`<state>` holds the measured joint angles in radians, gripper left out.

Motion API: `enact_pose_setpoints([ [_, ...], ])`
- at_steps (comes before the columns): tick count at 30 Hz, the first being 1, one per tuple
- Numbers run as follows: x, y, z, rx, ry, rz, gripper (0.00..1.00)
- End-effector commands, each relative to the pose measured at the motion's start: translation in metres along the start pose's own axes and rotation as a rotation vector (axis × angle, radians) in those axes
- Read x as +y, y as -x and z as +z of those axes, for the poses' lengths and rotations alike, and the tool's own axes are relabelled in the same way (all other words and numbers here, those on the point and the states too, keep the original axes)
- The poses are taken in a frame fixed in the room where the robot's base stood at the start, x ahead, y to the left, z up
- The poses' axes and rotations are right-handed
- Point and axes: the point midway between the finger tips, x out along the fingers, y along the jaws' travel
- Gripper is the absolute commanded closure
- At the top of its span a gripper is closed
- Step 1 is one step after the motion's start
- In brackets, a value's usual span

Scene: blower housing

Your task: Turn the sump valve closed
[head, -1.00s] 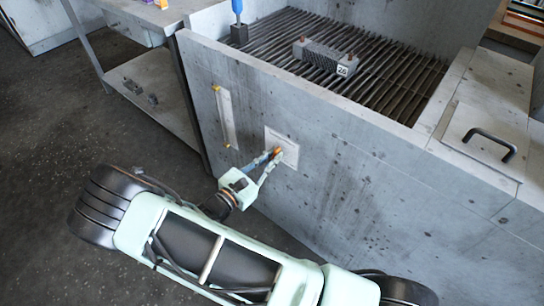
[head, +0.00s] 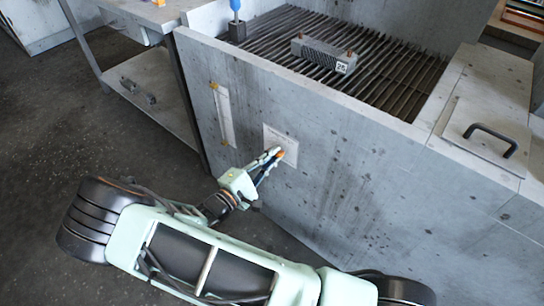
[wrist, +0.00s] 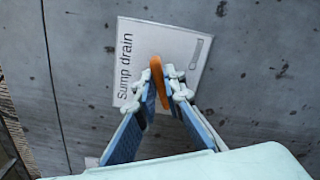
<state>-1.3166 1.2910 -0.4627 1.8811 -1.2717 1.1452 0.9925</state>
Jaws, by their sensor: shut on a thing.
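The sump valve's orange lever (wrist: 159,83) stands out in front of a white plate marked "Sump drain" (wrist: 128,33) on the concrete tank's front wall. In the wrist view the lever runs close to the picture's up-down line, slightly tilted. My gripper (wrist: 162,88) is shut on the lever, with one fingertip on each side. In the head view my gripper (head: 275,154) is at the plate (head: 291,144), and only a small orange bit of the lever (head: 281,154) shows. The valve body behind the lever is hidden.
A gauge strip (head: 223,115) is left of the plate. A side table with a lower shelf (head: 150,95) stands at the left. A lid with a black handle (head: 490,138) is at the right.

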Motion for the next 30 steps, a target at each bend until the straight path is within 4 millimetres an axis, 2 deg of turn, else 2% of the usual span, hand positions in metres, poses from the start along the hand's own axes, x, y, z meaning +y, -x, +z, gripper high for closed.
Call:
enact_pose_setpoints([
  [9,-0.0030,0.0011,-0.0013,0.002,-0.262,-0.001,1.00],
  [15,-0.0034,0.0009,-0.0011,0.001,-0.375,-0.001,1.00],
  [30,-0.0038,0.0012,-0.0012,0.001,-0.468,-0.002,1.00],
])
